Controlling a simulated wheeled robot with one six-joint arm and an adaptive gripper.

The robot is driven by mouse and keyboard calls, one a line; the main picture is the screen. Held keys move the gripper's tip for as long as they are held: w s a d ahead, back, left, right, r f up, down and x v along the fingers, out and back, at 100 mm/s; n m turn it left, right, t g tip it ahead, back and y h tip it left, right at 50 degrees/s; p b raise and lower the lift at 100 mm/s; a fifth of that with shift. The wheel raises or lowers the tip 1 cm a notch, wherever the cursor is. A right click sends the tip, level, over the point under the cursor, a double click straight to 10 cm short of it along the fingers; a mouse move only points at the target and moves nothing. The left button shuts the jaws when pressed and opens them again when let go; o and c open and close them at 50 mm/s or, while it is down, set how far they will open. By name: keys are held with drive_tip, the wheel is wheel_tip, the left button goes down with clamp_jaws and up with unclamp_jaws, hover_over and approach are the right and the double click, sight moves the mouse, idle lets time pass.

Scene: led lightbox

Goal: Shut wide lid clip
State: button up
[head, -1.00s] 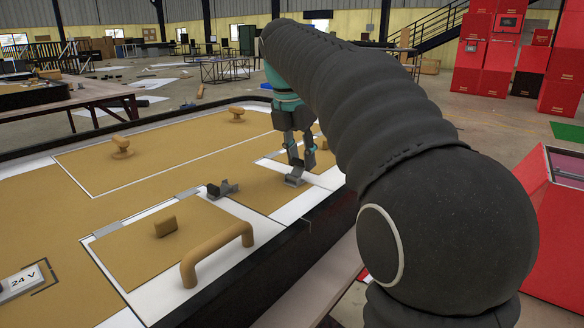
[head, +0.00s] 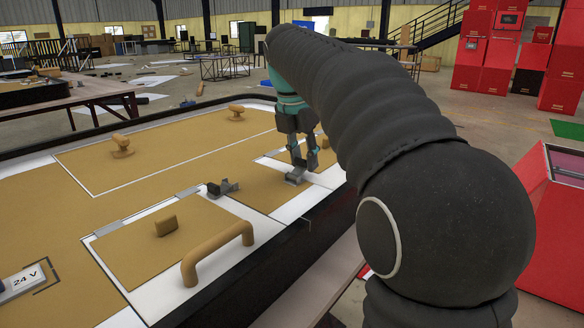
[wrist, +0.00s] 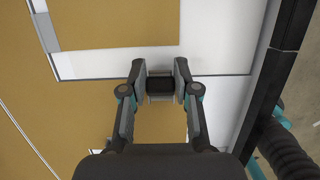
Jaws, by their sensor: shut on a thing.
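A grey lid clip (head: 295,179) sits on the white border at the right side of the panel in the head view. My gripper (head: 299,163) is right above it, pointing down, with its fingertips at the clip. In the wrist view my gripper (wrist: 159,70) has its two fingers on either side of the clip's dark part (wrist: 160,86), shut on it. The fingers partly hide the clip, and I cannot tell its exact lever angle. A second clip (head: 222,188), dark and grey, stands nearer on the edge of the tan lid.
Two tan knobs stand farther back. A 24 V label block (head: 22,283) is at lower left. The panel's raised black rim (head: 290,255) runs along the right.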

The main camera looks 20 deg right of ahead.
drive_tip(key=shift+d+f, duration=0.1)
drive_tip(key=shift+w+d+f, duration=0.25)
drive_tip(key=shift+f, duration=0.25)
drive_tip(key=shift+w+d+f, duration=0.1)
drive_tip(key=shift+d+f, duration=0.05)
drive_tip(key=shift+f, duration=0.3)
drive_tip(key=o, duration=1)
drive_tip(key=shift+d+f, duration=0.1)
drive_tip(key=shift+o, duration=0.2)
